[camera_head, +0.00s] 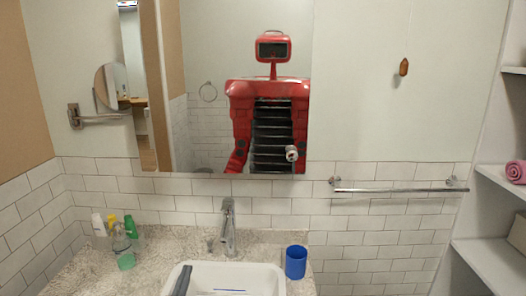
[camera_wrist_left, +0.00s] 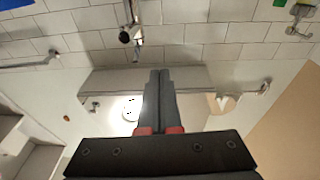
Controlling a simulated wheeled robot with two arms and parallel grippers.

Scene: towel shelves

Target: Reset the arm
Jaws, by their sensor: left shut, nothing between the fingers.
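My left gripper (camera_head: 184,270) shows as a dark grey finger shape low in the head view, in front of the left side of the white sink. In the left wrist view, its two fingers (camera_wrist_left: 158,74) are pressed together with nothing between them. The wrist view looks inverted, with the tap (camera_wrist_left: 130,32) near its top. My right gripper is not directly in view. The mirror (camera_head: 210,60) reflects my red body; a small pale round part shows in that reflection, and I cannot tell what it is.
The white sink (camera_head: 262,268) sits in a speckled counter (camera_head: 160,250) below the tap (camera_head: 228,225). A blue cup (camera_head: 296,262) stands at its right; several bottles (camera_head: 122,245) stand at the left. A towel bar (camera_head: 395,190) and shelves (camera_head: 490,262) with a pink towel (camera_head: 516,171) are right.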

